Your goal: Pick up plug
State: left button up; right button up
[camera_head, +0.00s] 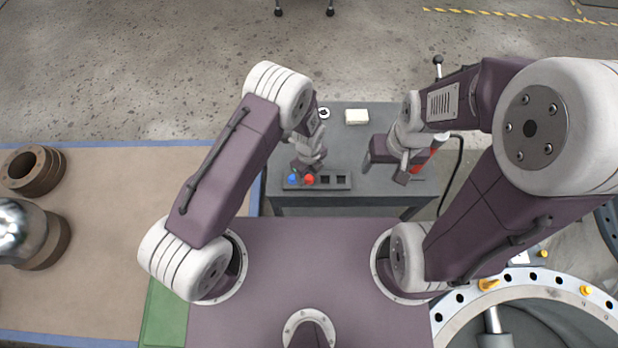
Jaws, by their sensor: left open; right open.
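A dark holder (318,187) sits near the front edge of a grey table. I cannot tell which piece the task means. My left gripper (308,168) is open above the holder, just behind the blue and red pieces, with nothing visible between its fingers. My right gripper (402,172) is open and empty over the table's right part. A red object (421,165) beside it is partly hidden by the gripper.
On the table (350,147) are a white block (356,117) and a small round part (324,113). A black cable runs off its right side. A large flange (460,313) with yellow pieces (488,284) is at lower right. Metal valve parts (33,170) stand on a mat at left.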

pick_arm(q)
notch_tip(320, 180, down, 2)
jog(key=shift+w, duration=0.1)
grip_shut()
jog(key=shift+r, duration=0.1)
